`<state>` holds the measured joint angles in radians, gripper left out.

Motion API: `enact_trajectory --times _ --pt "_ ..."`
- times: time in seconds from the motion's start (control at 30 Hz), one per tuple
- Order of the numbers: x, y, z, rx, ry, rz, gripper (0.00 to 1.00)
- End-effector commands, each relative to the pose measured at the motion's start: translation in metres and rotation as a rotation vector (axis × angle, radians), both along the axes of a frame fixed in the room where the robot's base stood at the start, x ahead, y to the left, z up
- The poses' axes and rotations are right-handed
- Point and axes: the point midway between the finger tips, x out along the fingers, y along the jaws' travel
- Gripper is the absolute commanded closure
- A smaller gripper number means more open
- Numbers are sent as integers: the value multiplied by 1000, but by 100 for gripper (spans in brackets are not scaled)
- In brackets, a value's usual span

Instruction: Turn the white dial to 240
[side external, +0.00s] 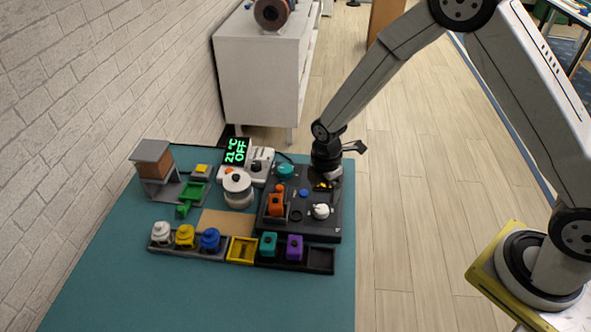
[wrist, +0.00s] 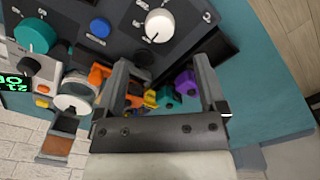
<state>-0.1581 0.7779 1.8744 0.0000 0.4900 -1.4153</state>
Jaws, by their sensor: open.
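The white dial (side external: 320,211) sits at the front right of the black control panel (side external: 304,228). In the wrist view the white dial (wrist: 160,26) is near the top middle, with a dark pointer line on its face and printed marks around it. The marks are too small to read. My gripper (side external: 328,175) is over the back right part of the panel, behind the dial and apart from it. In the wrist view my gripper (wrist: 163,65) has its two fingers wide apart with nothing held between them, and the dial lies beyond the fingertips.
The panel also carries a teal knob (side external: 285,170), a blue button (side external: 304,193) and an orange lever (side external: 276,203). A display (side external: 236,151) reads 21°C OFF. A white round pot (side external: 237,190) stands left of the panel. Trays with coloured pieces (side external: 242,249) lie in front.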

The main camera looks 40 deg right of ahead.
Motion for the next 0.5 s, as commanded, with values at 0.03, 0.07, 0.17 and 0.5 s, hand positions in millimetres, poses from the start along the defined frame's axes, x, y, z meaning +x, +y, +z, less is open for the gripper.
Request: enact_trajectory --times 0.03,0.07,0.17,0.5 --pt "0 0 -3 0 2 -1 10" --pt "0 0 -4 0 2 -1 10" --pt "0 0 -11 0 1 -1 10" --pt "0 0 -47 1 1 -2 10"
